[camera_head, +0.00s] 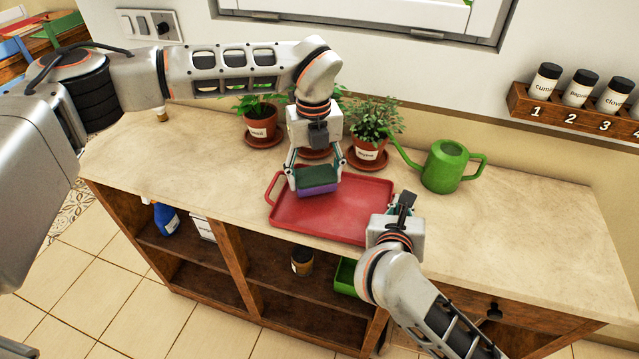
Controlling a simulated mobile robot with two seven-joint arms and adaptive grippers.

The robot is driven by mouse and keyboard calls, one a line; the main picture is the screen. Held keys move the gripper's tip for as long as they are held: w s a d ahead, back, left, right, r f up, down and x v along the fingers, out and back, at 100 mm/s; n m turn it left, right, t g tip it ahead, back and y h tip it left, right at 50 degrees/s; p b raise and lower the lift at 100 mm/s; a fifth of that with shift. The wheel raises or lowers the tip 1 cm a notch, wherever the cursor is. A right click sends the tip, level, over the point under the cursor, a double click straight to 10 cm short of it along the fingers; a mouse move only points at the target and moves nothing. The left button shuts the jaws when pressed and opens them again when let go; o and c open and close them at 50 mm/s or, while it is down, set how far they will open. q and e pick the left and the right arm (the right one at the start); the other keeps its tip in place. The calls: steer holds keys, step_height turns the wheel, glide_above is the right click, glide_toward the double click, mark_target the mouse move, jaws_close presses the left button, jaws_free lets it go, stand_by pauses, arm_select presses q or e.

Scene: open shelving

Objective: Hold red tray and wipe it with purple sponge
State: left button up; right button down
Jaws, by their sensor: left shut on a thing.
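The red tray (330,212) lies flat on the counter, with its handle at the left end in plain view. My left gripper (316,168) points down over the left part of the tray, shut on the purple sponge (318,189). The sponge has a dark green top and a purple lower side. It is at the tray's surface or just above it; I cannot tell whether it touches. My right gripper (391,222) is at the tray's right front end. Its own body hides its fingers and that end of the tray, so its grip does not show.
Potted herbs (371,140) stand behind the tray. A spice rack (570,113) hangs on the wall. The counter (530,225) is clear at far right. Shelves below hold several items.

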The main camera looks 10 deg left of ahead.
arm_select(q)
steer(key=shift+s+r, duration=0.1)
steer(key=shift+r, duration=2.65)
arm_select(e)
steer(key=c, duration=2.1)
jaws_free()
steer(key=shift+c, duration=0.2)
steer(key=v, duration=1.2)
arm_select(q)
steer(key=shift+s, duration=0.1)
arm_select(e)
steer(key=shift+s, duration=0.1)
